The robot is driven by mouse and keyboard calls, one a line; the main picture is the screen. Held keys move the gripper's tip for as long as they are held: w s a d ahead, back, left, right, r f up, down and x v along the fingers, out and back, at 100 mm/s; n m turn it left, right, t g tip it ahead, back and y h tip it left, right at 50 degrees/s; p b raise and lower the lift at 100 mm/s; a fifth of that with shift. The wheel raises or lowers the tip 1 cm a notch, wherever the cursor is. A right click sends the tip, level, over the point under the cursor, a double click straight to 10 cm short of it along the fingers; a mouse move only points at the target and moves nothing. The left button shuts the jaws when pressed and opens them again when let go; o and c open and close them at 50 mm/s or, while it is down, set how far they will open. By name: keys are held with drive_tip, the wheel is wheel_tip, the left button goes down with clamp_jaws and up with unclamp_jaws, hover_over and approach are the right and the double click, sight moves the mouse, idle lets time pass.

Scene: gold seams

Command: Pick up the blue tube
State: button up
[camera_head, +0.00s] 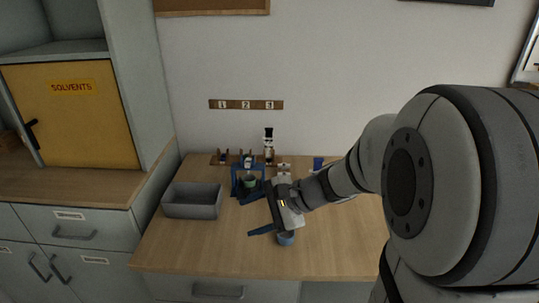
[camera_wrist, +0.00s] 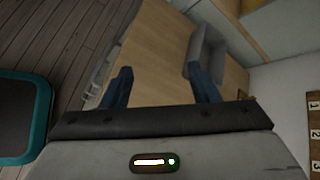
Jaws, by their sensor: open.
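My gripper (camera_head: 246,215) is open and empty above the table, with its dark blue fingers pointing left. Its fingers also show in the wrist view (camera_wrist: 158,78), spread apart with nothing between them. A small blue upright thing (camera_head: 318,163) stands at the back of the table, just above my forearm in the picture. I cannot tell for sure which is the blue tube. Neither shows clearly in the wrist view.
A grey bin (camera_head: 192,211) stands at the table's left; it also shows in the wrist view (camera_wrist: 212,45). A blue frame with a green cup (camera_head: 249,182) stands behind my gripper. The front-left table is clear.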

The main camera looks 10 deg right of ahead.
drive_tip(key=w+d+f+m+t+h+b, duration=0.2)
drive_tip(key=w+d+f+m+t, duration=0.2)
drive_tip(key=d+m, duration=0.3)
drive_tip(key=w+d+f+m+t+h+b, duration=0.3)
drive_tip(key=w+d+m+t, duration=0.1)
drive_tip(key=w+d+m, duration=0.3)
drive_tip(key=w+d+f+m+t+h+b, duration=0.2)
drive_tip(key=w+d+f+m+t, duration=0.2)
drive_tip(key=d, duration=0.7)
drive_tip(key=shift+w+d+f+m+t+b, duration=0.1)
drive_tip(key=shift+w+f+m+t+b, duration=0.15)
drive_tip(key=shift+w+m, duration=0.35)
drive_tip(key=shift+w+f+m+t+b, duration=0.1)
drive_tip(key=shift+w+m+t, duration=0.25)
drive_tip(key=shift+m, duration=0.45)
drive_tip(key=shift+w+d+h, duration=0.25)
drive_tip(key=shift+w+h, duration=0.05)
drive_tip(key=shift+h, duration=0.1)
drive_tip(key=w, duration=0.7)
drive_tip(key=shift+w+a+f, duration=0.1)
drive_tip(key=shift+a+f, duration=0.15)
drive_tip(key=shift+a, duration=0.15)
drive_tip(key=c, duration=1)
